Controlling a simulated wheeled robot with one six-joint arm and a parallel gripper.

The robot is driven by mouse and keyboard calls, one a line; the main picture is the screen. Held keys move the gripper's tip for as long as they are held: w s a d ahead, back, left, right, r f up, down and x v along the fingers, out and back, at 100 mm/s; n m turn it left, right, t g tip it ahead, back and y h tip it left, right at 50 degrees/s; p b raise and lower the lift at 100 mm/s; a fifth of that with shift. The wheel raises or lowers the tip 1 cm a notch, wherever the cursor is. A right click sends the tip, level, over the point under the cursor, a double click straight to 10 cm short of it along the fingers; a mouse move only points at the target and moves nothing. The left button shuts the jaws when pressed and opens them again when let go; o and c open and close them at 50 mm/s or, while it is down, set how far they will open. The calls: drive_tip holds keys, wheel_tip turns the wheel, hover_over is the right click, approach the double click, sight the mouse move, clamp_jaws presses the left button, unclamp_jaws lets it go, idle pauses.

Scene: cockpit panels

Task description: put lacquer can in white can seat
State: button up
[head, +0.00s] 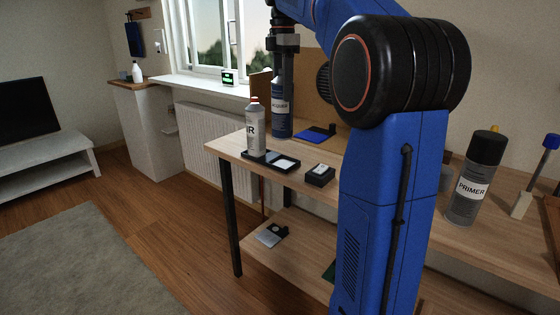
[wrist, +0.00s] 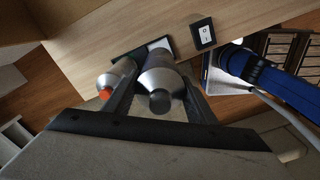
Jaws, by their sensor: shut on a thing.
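The lacquer can (head: 281,106), grey-blue with a dark cap and a label, is upright in my gripper (head: 282,72). In the wrist view my gripper (wrist: 158,98) has its two fingers on either side of the can (wrist: 161,78). A black tray (head: 264,166) on the workbench has a white square seat (head: 284,163) at its right. The can's base shows just above and behind the tray in the head view; I cannot tell its exact height. In the wrist view the can partly covers the tray (wrist: 133,55).
A white AIR can (head: 255,130) with a red cap stands at the tray's left part, close beside the lacquer can. A small black box (head: 320,175) and a blue-topped pad (head: 312,136) lie to the right. A PRIMER can (head: 474,180) stands farther right on the bench.

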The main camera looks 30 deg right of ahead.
sight(284, 119)
drive_tip(key=shift+d+f, duration=0.2)
drive_tip(key=shift+f, duration=4.85)
drive_tip(key=o, duration=1.8)
wheel_tip(284, 119, up, 12)
drive_tip(key=shift+r, duration=0.15)
drive_tip(key=shift+s, duration=0.1)
